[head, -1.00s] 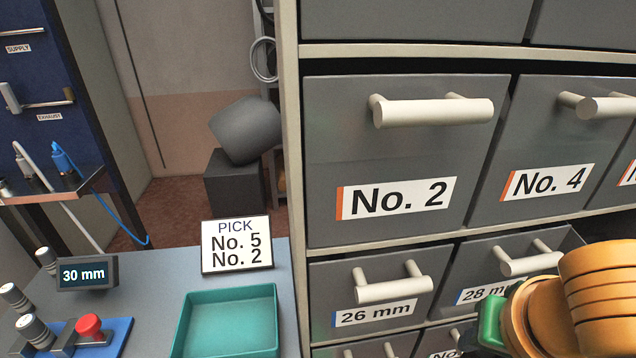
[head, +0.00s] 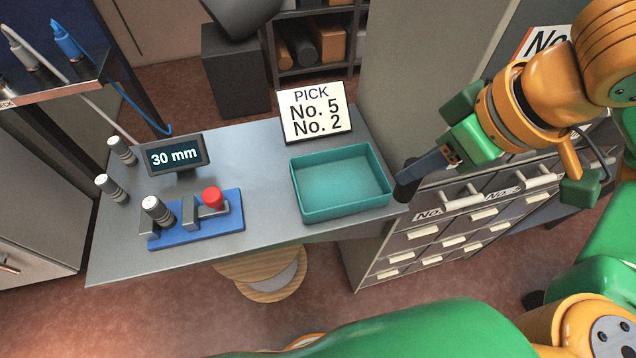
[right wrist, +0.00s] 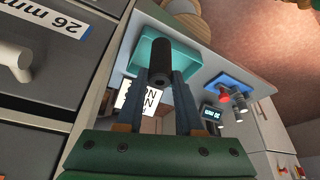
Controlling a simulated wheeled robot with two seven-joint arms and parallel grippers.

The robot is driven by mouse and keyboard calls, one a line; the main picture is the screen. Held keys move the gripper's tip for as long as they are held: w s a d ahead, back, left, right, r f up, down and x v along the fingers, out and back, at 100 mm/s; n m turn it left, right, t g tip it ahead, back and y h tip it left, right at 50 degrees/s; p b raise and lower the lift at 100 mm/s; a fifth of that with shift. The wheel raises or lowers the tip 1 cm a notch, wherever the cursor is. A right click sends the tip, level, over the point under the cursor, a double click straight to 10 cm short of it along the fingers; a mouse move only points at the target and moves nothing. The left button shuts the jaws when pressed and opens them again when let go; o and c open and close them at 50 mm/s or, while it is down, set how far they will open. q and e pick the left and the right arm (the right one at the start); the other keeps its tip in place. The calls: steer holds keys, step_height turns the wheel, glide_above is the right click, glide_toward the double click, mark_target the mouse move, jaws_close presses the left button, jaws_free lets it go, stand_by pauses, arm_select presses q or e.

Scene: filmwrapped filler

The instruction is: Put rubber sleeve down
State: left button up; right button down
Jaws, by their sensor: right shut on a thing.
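My right gripper (head: 412,178) is shut on a dark rubber sleeve (head: 405,189), just right of the teal tray (head: 345,208). In the right wrist view the sleeve (right wrist: 160,58) is a black cylinder with a small hole in its near end, held between the two fingertips (right wrist: 163,78). The tray (right wrist: 143,56) shows behind it in that view. The tray looks empty in the head view. How high the sleeve is above the bench cannot be told exactly. My left gripper is not in view.
A sign (head: 316,112) reading "PICK No. 5 No. 2" stands behind the tray. A 30 mm display (head: 175,155) and a blue fixture with a red knob (head: 212,197) stand left on the grey bench (head: 250,150). The drawer cabinet (head: 400,240) is at the right.

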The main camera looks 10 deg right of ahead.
steer(key=s+d+r+n+y, duration=0.1)
steer(key=s+d+r+n, duration=0.1)
steer(key=d+n, duration=0.15)
steer(key=shift+n+g, duration=0.45)
steer(key=shift+g, duration=0.05)
steer(key=shift+w+a+f+p, duration=0.4)
steer(key=shift+w+a+f, duration=1.2)
steer(key=shift+f, duration=0.55)
steer(key=shift+w+a+f+p, duration=0.4)
steer(key=shift+w+a+f, duration=1.15)
steer(key=shift+f, duration=0.55)
steer(key=shift+w+a+f+p, duration=0.4)
steer(key=shift+w+a+f, duration=1.2)
steer(key=shift+f, duration=0.55)
steer(key=shift+f, duration=0.1)
steer(key=c, duration=0.5)
jaws_free()
steer(key=shift+c, duration=0.2)
